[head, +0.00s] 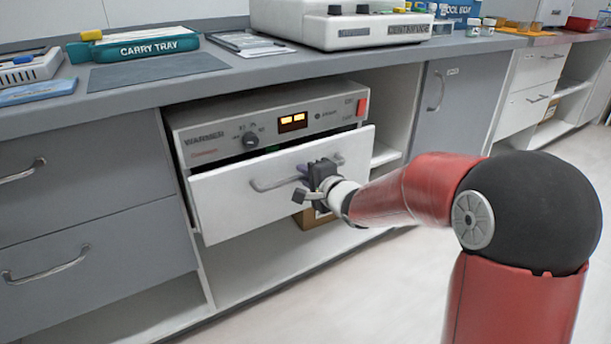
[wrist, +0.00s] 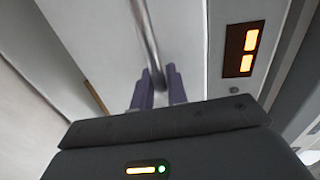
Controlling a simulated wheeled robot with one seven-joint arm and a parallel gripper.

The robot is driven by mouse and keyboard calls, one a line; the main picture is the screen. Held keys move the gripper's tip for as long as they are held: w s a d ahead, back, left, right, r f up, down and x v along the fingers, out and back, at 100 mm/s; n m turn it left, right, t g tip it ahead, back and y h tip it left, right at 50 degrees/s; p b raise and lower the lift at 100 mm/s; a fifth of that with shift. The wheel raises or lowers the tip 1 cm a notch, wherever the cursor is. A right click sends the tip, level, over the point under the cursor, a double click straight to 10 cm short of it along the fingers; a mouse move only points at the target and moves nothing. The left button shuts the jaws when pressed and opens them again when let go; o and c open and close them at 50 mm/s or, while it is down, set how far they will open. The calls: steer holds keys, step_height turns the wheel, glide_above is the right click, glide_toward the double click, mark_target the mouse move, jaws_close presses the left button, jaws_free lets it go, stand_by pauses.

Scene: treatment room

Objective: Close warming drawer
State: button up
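The warming drawer (head: 227,199) is a white front below the grey warmer panel (head: 285,127). It stands partly out, with a dark gap along its top. Its metal handle (head: 270,184) runs across the front. My gripper (head: 314,180) is at the right part of this handle, in front of the drawer. In the wrist view, the purple fingers of my gripper (wrist: 160,88) stand close on either side of the handle bar (wrist: 146,40), with almost no gap left. The exact contact is hard to see. The drawer's inside is hidden.
The grey counter (head: 240,72) runs above, with a carry tray (head: 140,45) and a centrifuge (head: 345,28) on it. Grey drawers (head: 80,207) lie to the left and a grey cupboard door (head: 447,105) to the right. A cardboard box (head: 312,219) sits under the drawer. Floor at the front is clear.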

jaws_close()
steer(key=shift+w+a+r+p, duration=0.1)
steer(key=shift+w+a+p, duration=0.1)
steer(key=shift+w+a, duration=0.3)
steer(key=shift+w+a+f+p, duration=0.1)
steer(key=shift+w+a+p, duration=0.2)
steer(key=shift+w, duration=0.45)
steer(key=shift+w+a+r+p, duration=0.15)
steer(key=shift+w+a, duration=0.25)
steer(key=shift+w, duration=0.2)
steer(key=shift+o, duration=2.1)
jaws_free()
steer(key=shift+a, duration=0.1)
steer(key=p+v, duration=0.1)
steer(key=v, duration=0.6)
steer(key=shift+s+d, duration=0.25)
steer(key=shift+s, duration=0.05)
